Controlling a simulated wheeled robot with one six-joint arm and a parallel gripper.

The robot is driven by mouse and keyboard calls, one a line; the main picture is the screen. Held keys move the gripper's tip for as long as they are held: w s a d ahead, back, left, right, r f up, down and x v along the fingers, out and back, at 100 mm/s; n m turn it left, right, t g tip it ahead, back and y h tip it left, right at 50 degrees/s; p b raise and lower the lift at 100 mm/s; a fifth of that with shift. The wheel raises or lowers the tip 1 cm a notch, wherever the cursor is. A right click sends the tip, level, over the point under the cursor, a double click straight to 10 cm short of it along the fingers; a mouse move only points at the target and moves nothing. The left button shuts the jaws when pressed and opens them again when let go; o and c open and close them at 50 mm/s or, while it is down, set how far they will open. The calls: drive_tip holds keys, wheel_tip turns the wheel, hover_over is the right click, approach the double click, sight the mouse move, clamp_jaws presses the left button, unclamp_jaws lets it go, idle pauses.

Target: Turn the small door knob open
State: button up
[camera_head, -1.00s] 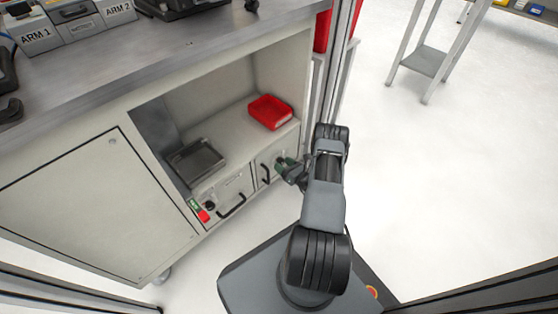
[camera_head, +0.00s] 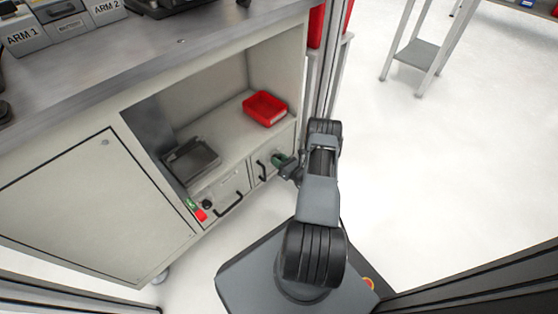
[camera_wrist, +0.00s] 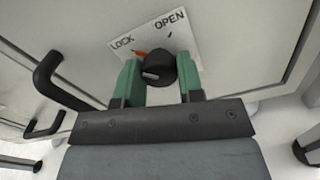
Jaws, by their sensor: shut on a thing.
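The small black door knob (camera_wrist: 160,68) sits on a white plate (camera_wrist: 186,32) marked LOCK and OPEN in the wrist view. A red-orange mark (camera_wrist: 141,54) shows beside the knob, on the LOCK side. My gripper (camera_wrist: 160,80) has its two green fingers on either side of the knob and is shut on it. In the head view my gripper (camera_head: 281,161) is at the small right-hand door of the cabinet (camera_head: 85,210), and the knob is hidden there. A black handle (camera_wrist: 48,82) stands left of the plate in the wrist view.
A red bin (camera_head: 265,108) and a metal tray (camera_head: 190,160) sit on the open shelf above. A drawer with a black handle (camera_head: 229,204) is left of the small door. A cabinet post is close beside my arm.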

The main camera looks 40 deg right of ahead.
drive_tip(key=shift+m, duration=0.3)
drive_tip(key=shift+r+m+b, duration=0.1)
drive_tip(key=shift+m+b, duration=0.85)
drive_tip(key=shift+m, duration=7.85)
drive_tip(key=o, duration=0.9)
drive_tip(key=s+p, duration=0.1)
drive_tip(key=s, duration=0.3)
drive_tip(key=s+d+p, duration=0.1)
drive_tip(key=s, duration=0.4)
drive_tip(key=s+d+p, duration=0.1)
drive_tip(key=s+p, duration=0.1)
drive_tip(key=s, duration=0.2)
drive_tip(key=shift+s+d, duration=0.2)
drive_tip(key=shift+s, duration=0.1)
